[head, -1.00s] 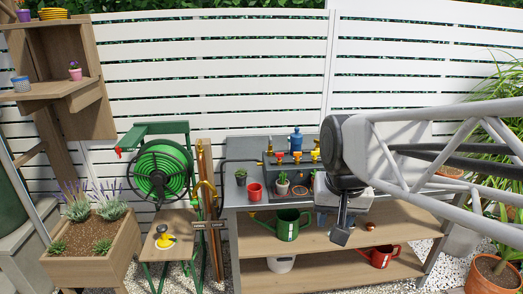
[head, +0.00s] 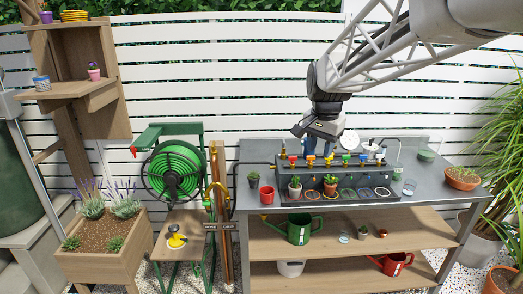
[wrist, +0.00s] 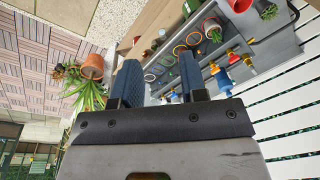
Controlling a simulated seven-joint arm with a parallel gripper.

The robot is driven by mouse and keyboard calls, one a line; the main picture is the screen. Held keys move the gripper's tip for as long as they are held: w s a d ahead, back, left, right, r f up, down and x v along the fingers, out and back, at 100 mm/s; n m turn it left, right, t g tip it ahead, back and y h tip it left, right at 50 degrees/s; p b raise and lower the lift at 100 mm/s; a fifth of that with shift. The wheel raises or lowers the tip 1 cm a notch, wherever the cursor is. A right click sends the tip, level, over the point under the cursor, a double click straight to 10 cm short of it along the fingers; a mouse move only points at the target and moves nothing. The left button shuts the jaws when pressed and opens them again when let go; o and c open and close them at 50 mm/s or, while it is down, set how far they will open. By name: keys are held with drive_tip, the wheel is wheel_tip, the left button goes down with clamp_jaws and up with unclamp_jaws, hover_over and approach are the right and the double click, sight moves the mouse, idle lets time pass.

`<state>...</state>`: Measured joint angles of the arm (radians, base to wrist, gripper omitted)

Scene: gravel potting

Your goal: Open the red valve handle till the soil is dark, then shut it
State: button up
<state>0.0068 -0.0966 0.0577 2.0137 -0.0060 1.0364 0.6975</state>
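A row of small coloured valve handles stands along a dark watering rack on the grey bench. A red handle (head: 292,158) is near its left end, with blue, yellow and green ones to its right. Two small potted plants stand in the rack: a cactus (head: 295,187) on the left and a terracotta-potted plant (head: 330,184) beside it. Whether their soil is dark is too small to tell. My gripper (head: 312,137) hangs above the left part of the rack, apart from the handles. In the wrist view its two fingers (wrist: 160,82) are spread with nothing between them.
A red pot (head: 267,195) stands on the bench left of the rack. A glass (head: 409,187) and a planted bowl (head: 462,178) are to the right. A green watering can (head: 300,230) is on the shelf below. A hose reel (head: 174,172) stands left of the bench.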

drive_tip(key=w+f+m, duration=0.2)
drive_tip(key=w, duration=0.8)
drive_tip(key=w+f+m, duration=0.2)
drive_tip(key=w+m, duration=0.1)
drive_tip(key=w, duration=0.8)
drive_tip(key=m+g, duration=0.1)
drive_tip(key=m, duration=0.4)
hover_over(293, 160)
wheel_tip(293, 160, down, 11)
drive_tip(key=shift+w+f, duration=0.4)
drive_tip(key=shift+f, duration=0.05)
drive_tip(key=shift+f, duration=0.15)
drive_tip(key=shift+f, duration=3.7)
drive_tip(key=shift+c, duration=0.3)
clamp_jaws()
